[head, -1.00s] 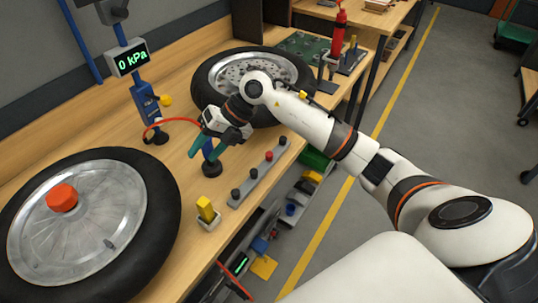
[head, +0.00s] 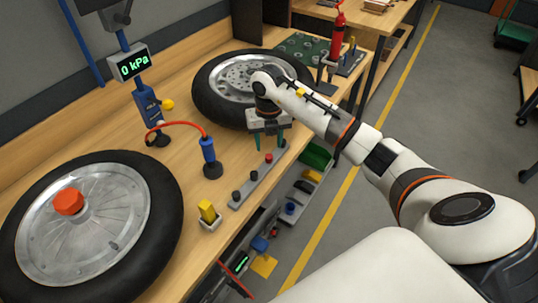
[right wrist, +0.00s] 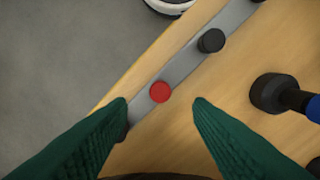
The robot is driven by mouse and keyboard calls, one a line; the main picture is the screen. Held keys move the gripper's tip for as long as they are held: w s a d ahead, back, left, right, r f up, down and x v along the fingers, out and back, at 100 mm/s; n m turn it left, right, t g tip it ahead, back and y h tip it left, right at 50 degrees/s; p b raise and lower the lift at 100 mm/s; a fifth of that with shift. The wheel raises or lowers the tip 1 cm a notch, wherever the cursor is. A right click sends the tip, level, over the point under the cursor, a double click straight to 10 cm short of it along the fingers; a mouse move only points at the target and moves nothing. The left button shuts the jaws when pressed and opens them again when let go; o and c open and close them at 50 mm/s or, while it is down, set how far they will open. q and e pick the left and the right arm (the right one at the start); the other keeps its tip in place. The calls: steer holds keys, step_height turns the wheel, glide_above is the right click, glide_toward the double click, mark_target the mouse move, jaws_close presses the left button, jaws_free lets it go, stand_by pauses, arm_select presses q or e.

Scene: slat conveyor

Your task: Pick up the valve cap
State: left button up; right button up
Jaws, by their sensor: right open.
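A small red valve cap (head: 268,157) stands on a narrow grey strip (head: 246,192) with several black caps. My right gripper (head: 269,142) points down above the far end of that strip, open and empty. In the right wrist view the red cap (right wrist: 160,92) shows between the two green fingertips, just ahead of them. A black cap (right wrist: 211,41) sits farther along the strip, and another dark cap is partly hidden behind the left finger. My left gripper is not in view.
A blue inflator handle (head: 208,153) with a red hose stands left of the strip. A yellow block (head: 207,210) sits in a small holder nearer. A tyre (head: 205,98) lies behind my gripper, another tyre (head: 166,215) at left. The bench's edge runs close beside the strip.

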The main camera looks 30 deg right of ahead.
mark_target(269, 156)
steer(key=f, duration=0.2)
steer(key=f+p, duration=0.1)
steer(key=shift+s+f+p, duration=0.2)
steer(key=shift+f+p, duration=0.1)
steer(key=shift+f, duration=0.45)
jaws_close()
